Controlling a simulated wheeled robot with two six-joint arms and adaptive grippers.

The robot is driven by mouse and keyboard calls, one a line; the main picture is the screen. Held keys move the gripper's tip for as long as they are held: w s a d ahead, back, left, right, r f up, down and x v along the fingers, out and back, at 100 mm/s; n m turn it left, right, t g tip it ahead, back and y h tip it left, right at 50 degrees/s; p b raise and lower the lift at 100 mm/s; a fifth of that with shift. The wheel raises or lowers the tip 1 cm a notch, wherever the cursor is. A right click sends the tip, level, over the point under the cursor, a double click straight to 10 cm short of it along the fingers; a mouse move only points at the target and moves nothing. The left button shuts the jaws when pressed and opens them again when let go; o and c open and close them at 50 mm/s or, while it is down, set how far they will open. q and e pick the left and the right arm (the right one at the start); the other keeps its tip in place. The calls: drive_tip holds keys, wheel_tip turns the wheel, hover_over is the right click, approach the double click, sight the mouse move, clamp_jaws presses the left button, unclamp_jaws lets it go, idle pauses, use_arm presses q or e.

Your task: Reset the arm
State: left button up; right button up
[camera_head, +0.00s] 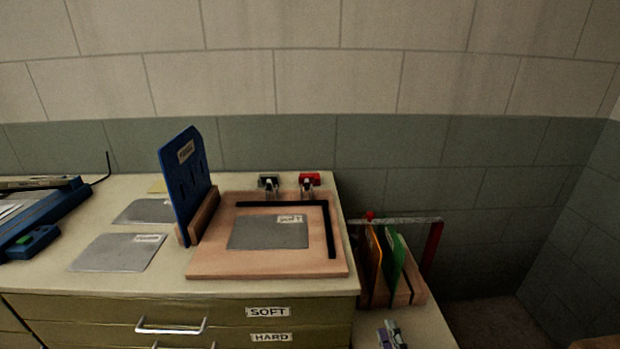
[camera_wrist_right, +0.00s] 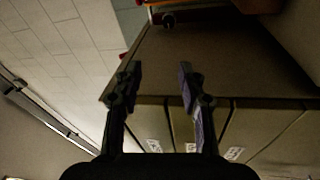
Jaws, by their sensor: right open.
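My right gripper (camera_head: 392,335) shows only as fingertips at the bottom edge of the head view, right of the cabinet's front corner. In the right wrist view my right gripper (camera_wrist_right: 162,88) is open, with two dark fingers apart and nothing between them. Behind the fingers is a cabinet (camera_wrist_right: 215,65) with labelled drawer fronts, seen tilted. The gripper appears clear of it, though the exact gap cannot be told. My left gripper is not in view.
A wooden tray (camera_head: 210,265) holds a grey sheet (camera_head: 268,232) labelled SOFT. A blue upright board (camera_head: 185,180) stands beside it. Grey sheets (camera_head: 118,253) lie to the left, near a blue tool (camera_head: 40,225). A rack (camera_head: 420,285) with coloured panels stands right of the cabinet.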

drive_tip(key=s+d+f+m+g+h+p, duration=0.2)
drive_tip(key=s+f+m+g, duration=0.15)
drive_tip(key=f, duration=0.65)
drive_tip(key=s+d+f+m+g+h+p, duration=0.1)
drive_tip(key=s+d+f+m+g+p, duration=0.2)
drive_tip(key=f, duration=0.8)
use_arm(q)
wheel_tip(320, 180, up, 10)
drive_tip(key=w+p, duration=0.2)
drive_tip(key=p, duration=0.2)
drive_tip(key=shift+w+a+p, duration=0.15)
drive_tip(key=shift+p, duration=0.2)
use_arm(e)
drive_tip(key=s+d+f+m+g, duration=0.1)
drive_tip(key=s+f+m+g, duration=0.2)
drive_tip(key=s, duration=0.7)
drive_tip(key=s+d+f+m+g+h, duration=0.1)
drive_tip(key=s+d+f+m+g, duration=0.1)
drive_tip(key=s+f+m+g, duration=0.2)
drive_tip(key=s+d+f+m+g, duration=0.1)
drive_tip(key=s+f+m+g, duration=0.3)
drive_tip(key=s+f, duration=0.5)
drive_tip(key=s+g, duration=0.1)
drive_tip(key=s, duration=0.6)
drive_tip(key=shift+d, duration=0.15)
drive_tip(key=shift+m, duration=0.25)
